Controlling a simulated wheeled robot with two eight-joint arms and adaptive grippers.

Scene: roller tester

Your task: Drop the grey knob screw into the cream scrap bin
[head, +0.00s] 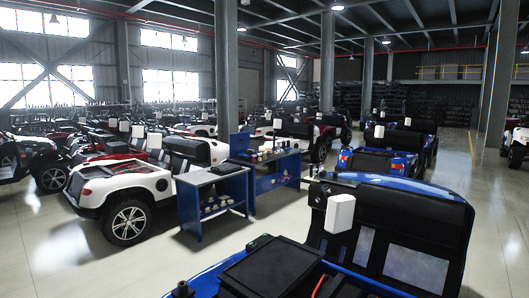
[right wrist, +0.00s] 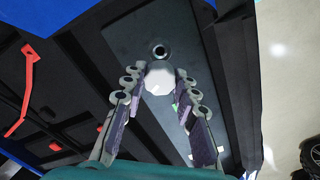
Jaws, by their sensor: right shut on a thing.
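My right gripper (right wrist: 161,80) shows only in the right wrist view. Its two fingers close at their tips on a pale grey, rounded knob screw (right wrist: 160,76), seen end-on; its shaft is hidden. The screw is over a long dark panel (right wrist: 134,42), just below a round ringed hole (right wrist: 160,51) in the picture. I cannot tell whether the screw touches the panel. My left gripper is in neither view. I cannot make out the cream scrap bin in either view.
A blue open vehicle (head: 390,215) with dark seats fills the near right of the head view. A blue workbench (head: 213,200) stands left of it, beside a white vehicle (head: 125,195). Pale floor between them is clear. A red strap-like part (right wrist: 27,85) lies left in the wrist view.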

